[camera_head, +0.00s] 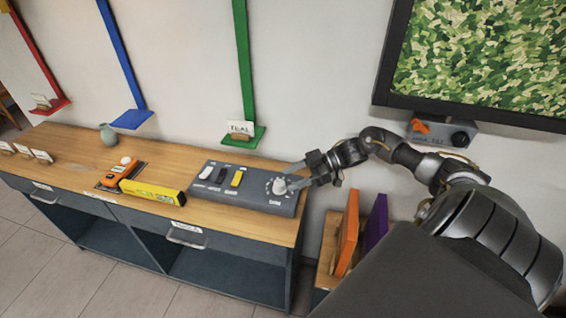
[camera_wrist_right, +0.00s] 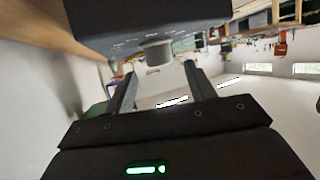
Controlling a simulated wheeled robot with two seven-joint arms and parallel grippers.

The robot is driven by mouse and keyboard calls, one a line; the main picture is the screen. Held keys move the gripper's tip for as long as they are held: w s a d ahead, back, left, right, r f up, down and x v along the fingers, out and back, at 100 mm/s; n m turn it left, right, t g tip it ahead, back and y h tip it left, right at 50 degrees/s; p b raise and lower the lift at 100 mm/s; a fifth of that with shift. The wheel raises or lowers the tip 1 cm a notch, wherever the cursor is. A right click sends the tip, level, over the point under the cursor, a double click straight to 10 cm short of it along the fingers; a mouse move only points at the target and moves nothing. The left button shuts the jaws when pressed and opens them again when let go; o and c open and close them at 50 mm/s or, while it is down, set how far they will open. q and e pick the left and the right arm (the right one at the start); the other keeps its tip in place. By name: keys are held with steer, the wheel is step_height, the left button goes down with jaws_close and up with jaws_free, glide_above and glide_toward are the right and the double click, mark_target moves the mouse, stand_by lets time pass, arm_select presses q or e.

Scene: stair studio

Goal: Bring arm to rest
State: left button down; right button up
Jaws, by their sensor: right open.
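My right arm comes in from the right in the head view. Its gripper (camera_head: 296,176) is open at the right end of the grey control panel (camera_head: 240,202), close to the white dial (camera_head: 279,186). In the right wrist view the two fingers of the gripper (camera_wrist_right: 158,88) are spread, with the panel's dark body (camera_wrist_right: 110,25) and the pale knob (camera_wrist_right: 158,52) just beyond the tips. The knob appears between the finger lines; I cannot tell whether a finger touches it. My left gripper is not in view.
The panel sits on a wooden-topped cabinet (camera_head: 160,158) with a yellow level (camera_head: 152,192) and an orange tool (camera_head: 113,177). Orange (camera_head: 347,232) and purple (camera_head: 376,222) boards stand right of the cabinet, below my right arm. A framed green picture (camera_head: 480,55) hangs above.

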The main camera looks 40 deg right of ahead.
steer(key=shift+v, duration=1.2)
steer(key=shift+a, duration=0.1)
